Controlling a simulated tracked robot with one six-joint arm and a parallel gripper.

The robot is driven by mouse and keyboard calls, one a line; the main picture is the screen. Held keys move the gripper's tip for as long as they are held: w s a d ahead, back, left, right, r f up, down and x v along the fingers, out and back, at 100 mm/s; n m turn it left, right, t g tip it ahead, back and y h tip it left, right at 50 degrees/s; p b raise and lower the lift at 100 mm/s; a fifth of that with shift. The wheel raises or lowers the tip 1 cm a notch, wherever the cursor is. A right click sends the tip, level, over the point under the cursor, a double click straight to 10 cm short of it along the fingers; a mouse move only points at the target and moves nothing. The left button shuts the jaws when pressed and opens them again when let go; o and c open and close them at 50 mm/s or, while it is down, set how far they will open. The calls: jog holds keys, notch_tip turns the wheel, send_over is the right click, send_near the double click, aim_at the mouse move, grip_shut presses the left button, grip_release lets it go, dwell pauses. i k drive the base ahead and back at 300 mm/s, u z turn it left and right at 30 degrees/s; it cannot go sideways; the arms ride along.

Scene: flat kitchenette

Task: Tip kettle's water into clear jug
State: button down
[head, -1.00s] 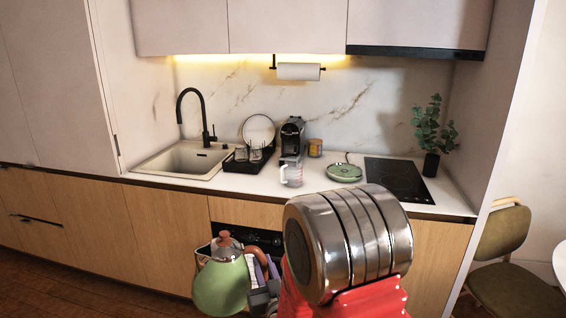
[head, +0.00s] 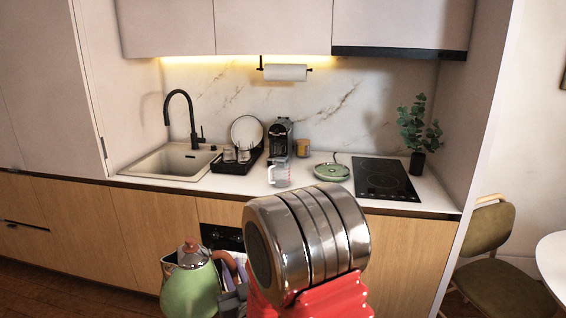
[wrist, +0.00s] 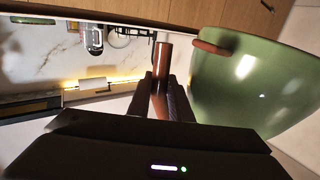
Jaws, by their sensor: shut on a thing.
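The green kettle (head: 190,291) is in front of the lower cabinets at the bottom of the head view, below counter height and roughly upright. My gripper (head: 236,290) is shut on its brown handle, partly hidden by my arm. In the wrist view my gripper's fingers (wrist: 163,95) close on the handle, with the green kettle body (wrist: 250,90) to the right. The clear jug (head: 279,174) stands on the counter near its front edge, in front of the coffee machine. Water inside the kettle cannot be seen.
On the counter, a green kettle base (head: 331,171) lies right of the jug, then a black hob (head: 384,181) and a plant (head: 418,130). A dish rack (head: 238,160) and sink (head: 172,163) are left. A coffee machine (head: 279,138) stands behind the jug.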

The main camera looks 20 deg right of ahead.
aim_at(281, 166)
jog(key=u, duration=0.1)
jog(key=i, duration=1)
jog(key=z, duration=0.1)
